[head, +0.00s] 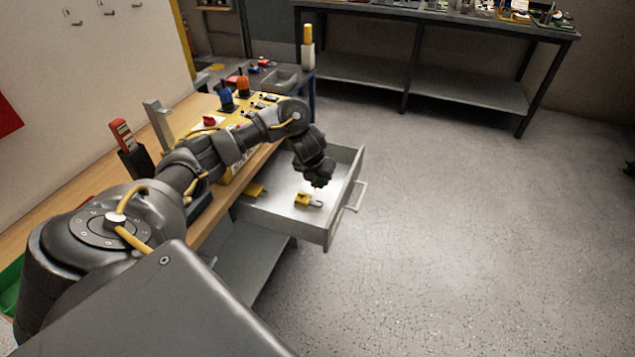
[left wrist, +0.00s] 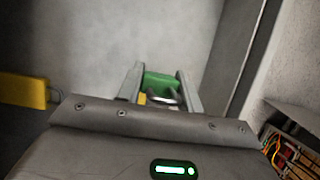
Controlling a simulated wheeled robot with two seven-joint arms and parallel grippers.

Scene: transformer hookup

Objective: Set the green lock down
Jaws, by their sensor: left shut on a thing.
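The green lock (left wrist: 160,82) shows in the left wrist view between the two fingers of my left gripper (left wrist: 160,92). My left gripper (head: 319,183) is shut on it, above the open drawer (head: 272,218). In the head view only a small dark green bit of the lock shows under the gripper. A yellow lock with a metal shackle (head: 306,200) lies on the drawer floor just below and left of the gripper. Whether the green lock touches the drawer floor I cannot tell. My right gripper is not in view.
Another yellow thing (head: 256,190) lies at the drawer's left side. The drawer front with its handle (head: 357,196) stands to the right of my gripper. The wooden workbench (head: 205,222) carries a yellow panel box (head: 237,165). The drawer floor has bare room around the locks.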

